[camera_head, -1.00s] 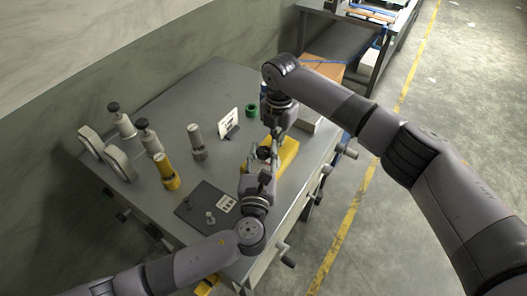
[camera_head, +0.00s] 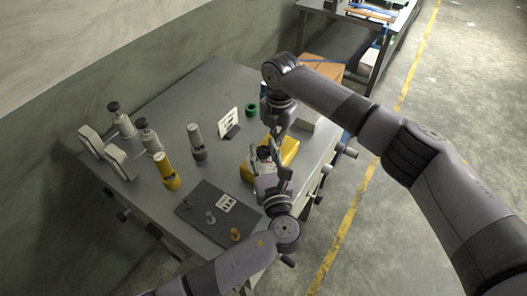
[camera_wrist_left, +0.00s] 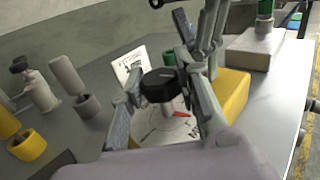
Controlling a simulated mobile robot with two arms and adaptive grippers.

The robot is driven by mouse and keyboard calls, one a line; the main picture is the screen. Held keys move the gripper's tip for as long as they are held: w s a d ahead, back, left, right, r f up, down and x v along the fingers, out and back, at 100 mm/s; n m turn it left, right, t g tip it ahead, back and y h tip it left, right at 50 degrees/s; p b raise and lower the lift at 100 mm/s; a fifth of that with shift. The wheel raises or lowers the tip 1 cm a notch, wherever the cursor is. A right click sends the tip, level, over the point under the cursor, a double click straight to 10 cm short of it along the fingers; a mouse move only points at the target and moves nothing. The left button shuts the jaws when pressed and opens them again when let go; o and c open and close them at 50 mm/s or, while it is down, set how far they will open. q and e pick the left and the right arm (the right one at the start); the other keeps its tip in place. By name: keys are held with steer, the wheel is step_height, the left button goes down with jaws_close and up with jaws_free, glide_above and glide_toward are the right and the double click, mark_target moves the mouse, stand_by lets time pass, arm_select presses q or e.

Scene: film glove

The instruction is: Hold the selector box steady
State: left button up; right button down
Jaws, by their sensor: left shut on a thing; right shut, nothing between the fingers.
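The selector box (camera_head: 291,146) is yellow and sits on the grey table near its right edge. It also shows in the left wrist view (camera_wrist_left: 236,92), with a pale dial face, a red pointer and a black knob (camera_wrist_left: 161,86) on top. My right gripper (camera_head: 278,142) is shut and empty, pointing down just beyond the knob, close to the left fingers.
A dark plate (camera_head: 205,212) with several small pegs lies at the near left. A yellow cylinder (camera_head: 167,172), a grey cylinder (camera_head: 196,142), a white sign (camera_head: 229,121) and a green ring (camera_head: 251,110) stand on the table. The table's middle left is clear.

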arm_select(q)
steer(key=shift+n+g+y, duration=0.6)
steer(key=shift+n+y, duration=0.6)
steer(key=shift+y, duration=0.5)
steer(key=o, duration=1.2)
